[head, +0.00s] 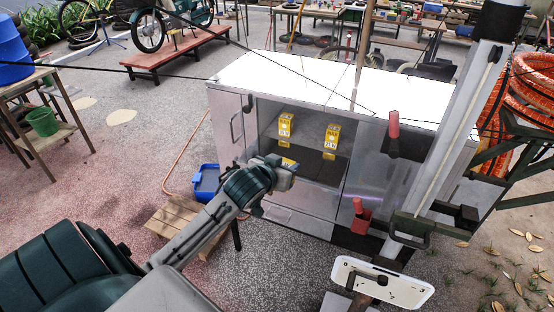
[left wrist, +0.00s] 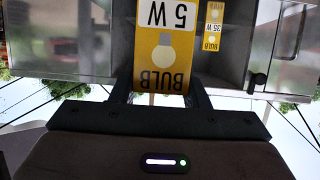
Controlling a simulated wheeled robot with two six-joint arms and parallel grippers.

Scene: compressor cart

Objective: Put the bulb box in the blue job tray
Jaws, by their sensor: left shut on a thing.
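My left gripper (head: 284,172) reaches into the open front of the metal cart and is shut on a yellow bulb box (head: 289,162). In the left wrist view the box (left wrist: 164,60) sits between the fingers, its "BULB" and "5 W" print upside down. In the head view the gripper hides most of it. The blue job tray (head: 207,182) stands left of the cart, low on a wooden stand, and looks empty on the part that shows. My right gripper is not seen.
Two other yellow boxes (head: 286,125) (head: 331,136) stand in the cart; one, marked 35 W, shows behind in the left wrist view (left wrist: 212,25). The cart's white top (head: 300,80) overhangs the opening. Red-handled items (head: 393,124) are at its right. A wooden pallet (head: 180,215) lies below the tray.

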